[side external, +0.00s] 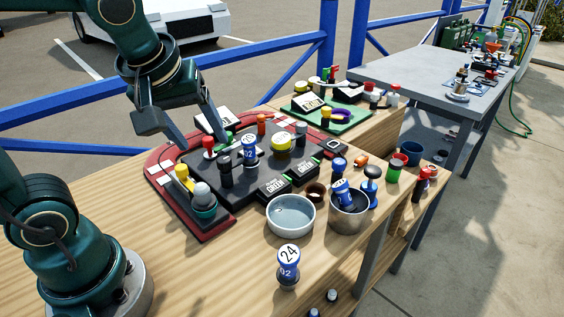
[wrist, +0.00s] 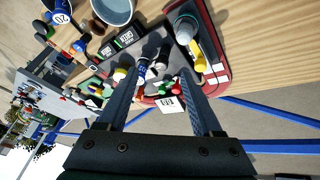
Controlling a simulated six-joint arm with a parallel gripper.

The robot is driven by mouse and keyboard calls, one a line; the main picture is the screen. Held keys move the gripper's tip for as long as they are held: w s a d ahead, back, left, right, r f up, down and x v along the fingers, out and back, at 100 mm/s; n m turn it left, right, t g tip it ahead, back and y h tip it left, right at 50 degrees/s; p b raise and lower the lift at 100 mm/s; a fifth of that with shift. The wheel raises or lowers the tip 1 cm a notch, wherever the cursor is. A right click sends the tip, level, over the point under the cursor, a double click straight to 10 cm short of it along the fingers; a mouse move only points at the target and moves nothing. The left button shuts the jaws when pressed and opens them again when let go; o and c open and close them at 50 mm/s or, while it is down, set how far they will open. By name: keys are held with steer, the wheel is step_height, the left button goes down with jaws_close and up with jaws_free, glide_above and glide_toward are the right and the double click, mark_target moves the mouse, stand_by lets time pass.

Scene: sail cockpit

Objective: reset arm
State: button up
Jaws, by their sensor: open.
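My gripper (side external: 186,130) is open and empty above the back left part of a dark board with a red border (side external: 166,191). Its two fingers are wide apart. In the wrist view my gripper (wrist: 162,108) points down at the board, and its red border (wrist: 212,46) runs along the upper right. A piece with a red top (side external: 208,143) stands below the fingers, apart from them as far as I can see. My arm reaches in from the upper left in the side view.
A pale blue bowl (side external: 291,216), a metal bowl (side external: 349,222) holding a blue piece and a blue-and-white piece marked 24 (side external: 288,262) stand near the table's front edge. A green tray (side external: 352,124) is at the back. A blue railing (side external: 262,50) runs behind.

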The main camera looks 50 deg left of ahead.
steer(key=s+d+f+m+t+h, duration=0.1)
steer(key=s+d+m, duration=0.4)
steer(key=m, duration=0.5)
steer(key=shift+s+f+h, duration=0.5)
steer(key=shift+f+h, duration=0.3)
